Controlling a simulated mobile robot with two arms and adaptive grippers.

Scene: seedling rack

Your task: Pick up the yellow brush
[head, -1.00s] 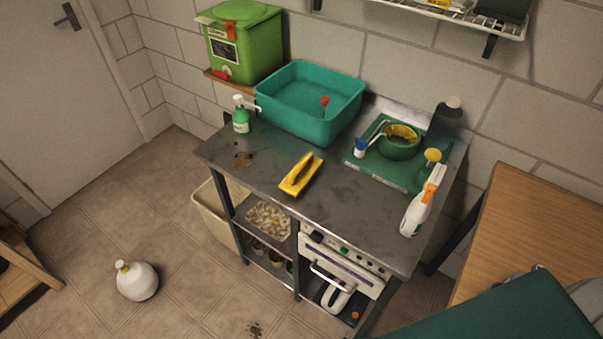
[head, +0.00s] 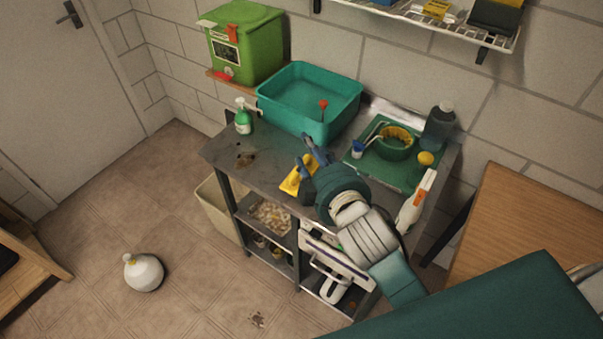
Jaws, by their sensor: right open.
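The yellow brush (head: 290,184) lies on the grey metal worktop, in front of the teal basin. My right arm reaches in from the lower right over the worktop. My right gripper (head: 303,160) is open at the brush, with its fingers over or beside the brush's right part. The gripper hides part of the brush, and I cannot tell whether the fingers touch it. My left gripper is not in view.
The teal basin (head: 292,118) stands close behind the brush. A green spray bottle (head: 243,118) is to the left. A green mat (head: 353,163) with a bowl (head: 396,147) and a white spray bottle (head: 412,208) are to the right. The worktop's left front is mostly clear, with a dark stain.

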